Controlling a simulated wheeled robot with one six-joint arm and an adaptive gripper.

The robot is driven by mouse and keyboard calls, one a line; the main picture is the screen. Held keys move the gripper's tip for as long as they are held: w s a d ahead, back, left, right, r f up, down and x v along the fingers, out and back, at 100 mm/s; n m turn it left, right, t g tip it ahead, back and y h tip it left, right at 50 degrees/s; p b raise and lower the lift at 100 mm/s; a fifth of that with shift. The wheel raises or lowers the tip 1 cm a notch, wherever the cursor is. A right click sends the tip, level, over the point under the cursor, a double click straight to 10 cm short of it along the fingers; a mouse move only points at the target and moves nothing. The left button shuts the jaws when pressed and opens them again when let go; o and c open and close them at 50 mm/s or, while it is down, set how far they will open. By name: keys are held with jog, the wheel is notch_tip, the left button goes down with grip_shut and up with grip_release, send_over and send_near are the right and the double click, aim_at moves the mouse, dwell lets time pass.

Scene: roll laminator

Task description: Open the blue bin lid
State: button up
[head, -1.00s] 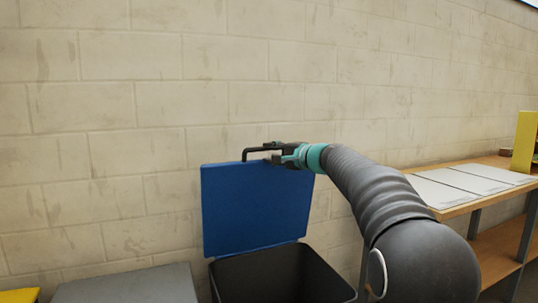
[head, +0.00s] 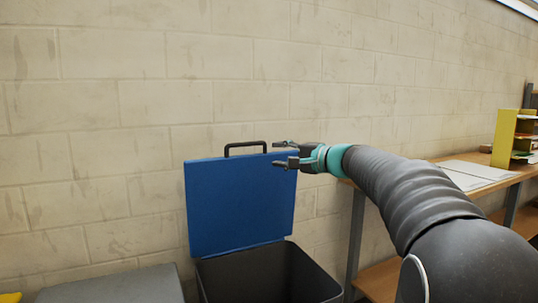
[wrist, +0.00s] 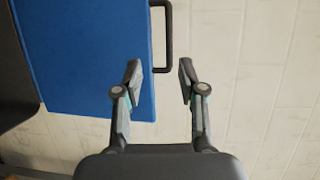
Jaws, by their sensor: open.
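The blue lid (head: 240,205) stands raised, nearly upright, behind the mouth of its dark bin (head: 270,278). A black handle (head: 246,146) sticks up from the lid's top edge. My gripper (head: 279,154) is open and empty, just right of the handle and near the lid's upper right corner. In the wrist view, the lid (wrist: 85,55) fills the left and the handle (wrist: 165,38) lies beyond the fingertips. My open gripper (wrist: 160,75) shows there with nothing between its fingers. The lower part of the bin is out of view.
A grey-lidded bin (head: 115,285) stands left of the open bin, and a bit of yellow (head: 10,297) shows at the far left. A wooden bench (head: 430,175) with white sheets (head: 475,172) and a yellow organiser (head: 504,138) is at right. A block wall stands behind.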

jog(key=shift+s+d, duration=0.5)
